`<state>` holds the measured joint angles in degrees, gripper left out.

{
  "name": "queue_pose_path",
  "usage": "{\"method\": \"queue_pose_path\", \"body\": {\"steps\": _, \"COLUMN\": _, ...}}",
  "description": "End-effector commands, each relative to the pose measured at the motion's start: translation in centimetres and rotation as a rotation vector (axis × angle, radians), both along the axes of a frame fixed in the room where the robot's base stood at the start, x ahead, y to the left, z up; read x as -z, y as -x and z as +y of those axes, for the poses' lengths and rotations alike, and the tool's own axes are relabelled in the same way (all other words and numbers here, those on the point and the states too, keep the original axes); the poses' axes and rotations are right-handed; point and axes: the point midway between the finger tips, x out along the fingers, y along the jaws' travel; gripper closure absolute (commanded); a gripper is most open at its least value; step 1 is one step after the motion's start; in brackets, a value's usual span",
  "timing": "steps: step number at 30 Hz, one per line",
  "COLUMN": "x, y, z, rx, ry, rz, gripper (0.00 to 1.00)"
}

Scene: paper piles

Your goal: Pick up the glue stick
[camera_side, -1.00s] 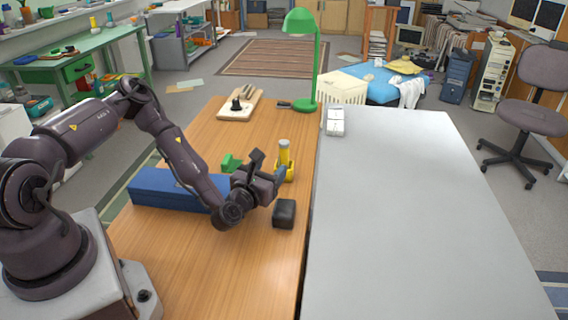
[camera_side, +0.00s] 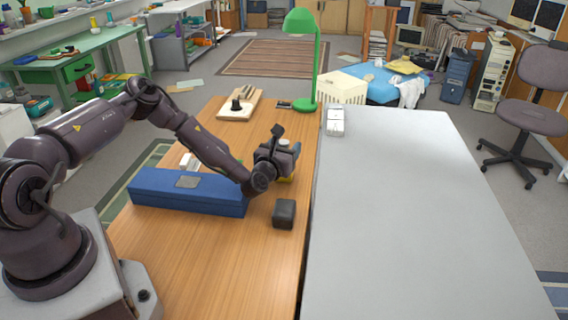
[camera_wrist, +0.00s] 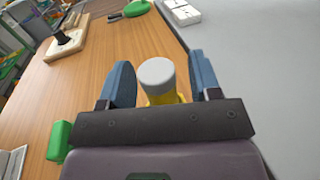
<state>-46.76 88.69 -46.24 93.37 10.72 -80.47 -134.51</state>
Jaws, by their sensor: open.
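A yellow stick with a grey cap (camera_wrist: 157,72), which looks like the glue stick, stands between the two blue fingers of my gripper (camera_wrist: 162,82) in the wrist view. Its lower body is partly hidden by the gripper. My gripper is open, with a visible gap on each side of the cap. In the side view my gripper (camera_side: 284,156) covers most of the yellow item, and only a little yellow (camera_side: 285,179) shows below it.
A blue box (camera_side: 190,196) lies left of my gripper, and a dark block (camera_side: 284,214) sits in front. A green block (camera_wrist: 59,141) shows at lower left in the wrist view. A green lamp (camera_side: 302,60) stands at the back. The grey table (camera_side: 420,220) on the right is mostly clear.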

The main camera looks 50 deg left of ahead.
Motion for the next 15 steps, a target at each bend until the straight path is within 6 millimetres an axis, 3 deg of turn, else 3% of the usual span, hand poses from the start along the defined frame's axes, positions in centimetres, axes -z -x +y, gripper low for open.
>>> {"method": "queue_pose_path", "body": {"steps": 10, "x": 0.01, "y": -0.99, "z": 0.53, "rx": 0.001, "ry": 0.001, "rz": 0.0, "gripper": 0.43}}
{"method": "queue_pose_path", "body": {"steps": 15, "x": 0.01, "y": -0.97, "z": 0.52, "rx": 0.001, "ry": 0.001, "rz": 0.0, "gripper": 0.79}}
